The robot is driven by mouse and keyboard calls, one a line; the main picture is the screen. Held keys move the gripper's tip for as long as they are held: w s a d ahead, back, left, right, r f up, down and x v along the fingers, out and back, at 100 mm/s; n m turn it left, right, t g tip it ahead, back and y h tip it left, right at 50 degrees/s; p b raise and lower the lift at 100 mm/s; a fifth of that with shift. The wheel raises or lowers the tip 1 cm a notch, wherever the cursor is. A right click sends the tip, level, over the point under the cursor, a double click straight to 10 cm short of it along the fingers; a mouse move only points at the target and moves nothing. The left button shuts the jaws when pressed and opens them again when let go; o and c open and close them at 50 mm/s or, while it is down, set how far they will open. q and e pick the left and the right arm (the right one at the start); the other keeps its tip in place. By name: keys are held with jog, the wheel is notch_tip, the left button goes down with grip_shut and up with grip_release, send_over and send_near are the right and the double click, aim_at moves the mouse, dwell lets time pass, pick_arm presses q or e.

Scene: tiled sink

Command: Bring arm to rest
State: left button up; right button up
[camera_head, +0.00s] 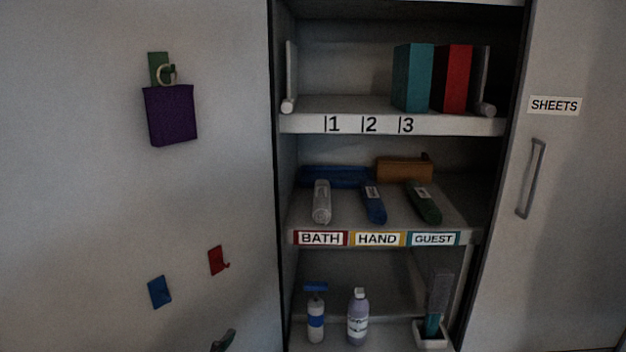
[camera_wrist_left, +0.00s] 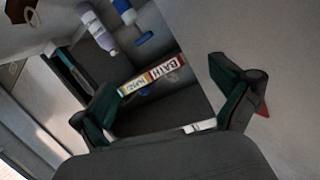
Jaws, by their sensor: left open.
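The tip of my left gripper (camera_head: 223,341) shows at the bottom edge of the head view, below the red and blue wall hooks; the rest of the arm is out of frame. In the left wrist view, both dark green fingers of my left gripper (camera_wrist_left: 160,88) are spread wide apart. Nothing is held between them. The open shelf cabinet appears beyond the fingers, turned in the picture, with its BATH label (camera_wrist_left: 161,74) between them. My right gripper is in neither view.
The cabinet holds teal (camera_head: 412,78) and red (camera_head: 453,79) books, rolled towels (camera_head: 373,203) and bottles (camera_head: 358,318). A purple bag (camera_head: 171,115) hangs on the left panel, above red (camera_head: 217,261) and blue (camera_head: 159,292) hooks. A SHEETS door (camera_head: 575,200) is at right.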

pick_arm(q)
jog(key=s+a+f+n+g+y, duration=0.1)
jog(key=s+a+f+n+g, duration=0.1)
jog(key=s+a+f+g, duration=0.7)
jog(key=s+a+f+n+g+y, duration=0.1)
jog(key=s+a+f+g+y, duration=0.15)
jog(key=s+f, duration=1.1)
jog(key=s+f+g, duration=0.2)
jog(key=s+f, duration=0.1)
jog(key=f, duration=2.2)
jog(key=s+a+f, duration=0.2)
jog(key=s+f, duration=1.4)
jog(key=s, duration=0.1)
jog(key=shift+a+f+g+b, duration=0.35)
jog(key=shift+f+b, duration=0.05)
jog(key=shift+b, duration=0.05)
jog(key=shift+h, duration=0.25)
